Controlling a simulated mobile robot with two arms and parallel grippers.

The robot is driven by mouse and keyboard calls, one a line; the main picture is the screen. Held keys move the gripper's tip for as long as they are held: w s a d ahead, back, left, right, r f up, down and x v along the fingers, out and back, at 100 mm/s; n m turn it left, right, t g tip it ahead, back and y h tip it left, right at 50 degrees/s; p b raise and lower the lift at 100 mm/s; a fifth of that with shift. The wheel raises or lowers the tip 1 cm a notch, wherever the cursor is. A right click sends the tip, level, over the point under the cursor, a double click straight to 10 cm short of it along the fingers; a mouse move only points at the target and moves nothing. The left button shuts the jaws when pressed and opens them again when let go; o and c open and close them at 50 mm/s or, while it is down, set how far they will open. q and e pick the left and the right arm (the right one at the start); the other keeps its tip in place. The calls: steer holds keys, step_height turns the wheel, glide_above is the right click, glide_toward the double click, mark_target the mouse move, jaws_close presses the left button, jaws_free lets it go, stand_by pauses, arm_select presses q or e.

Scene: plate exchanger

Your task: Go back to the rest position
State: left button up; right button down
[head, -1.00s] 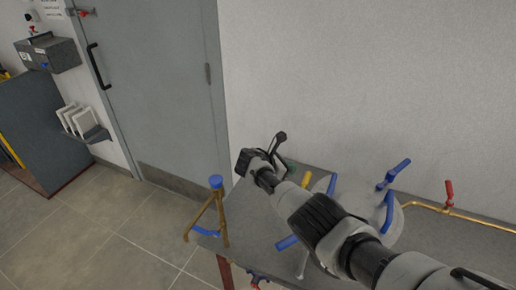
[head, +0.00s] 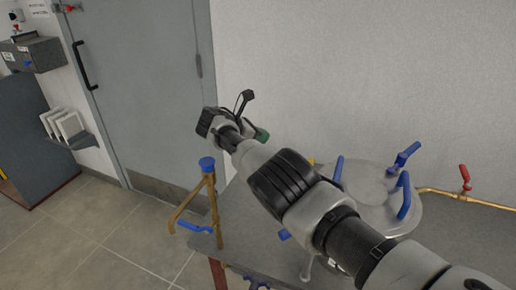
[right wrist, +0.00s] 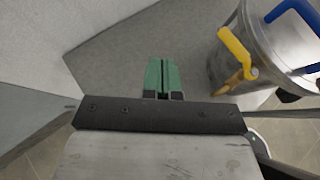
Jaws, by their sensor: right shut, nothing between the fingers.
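My right arm comes in from the lower right in the head view. My right gripper (head: 262,135) is at its far end, beyond the table's left part and in front of the wall. Only a bit of its green fingers shows there. In the right wrist view the green fingers (right wrist: 162,76) are together and empty, above the grey table top. My left gripper is not in view.
A steel vessel (head: 370,180) with blue handles stands on the grey table (head: 240,215); its yellow handle (right wrist: 236,50) shows in the right wrist view. A brass pipe with a red valve (head: 465,176) is at right. A blue-capped pipe (head: 207,164) stands at the table's left edge. A grey door (head: 140,90) is behind.

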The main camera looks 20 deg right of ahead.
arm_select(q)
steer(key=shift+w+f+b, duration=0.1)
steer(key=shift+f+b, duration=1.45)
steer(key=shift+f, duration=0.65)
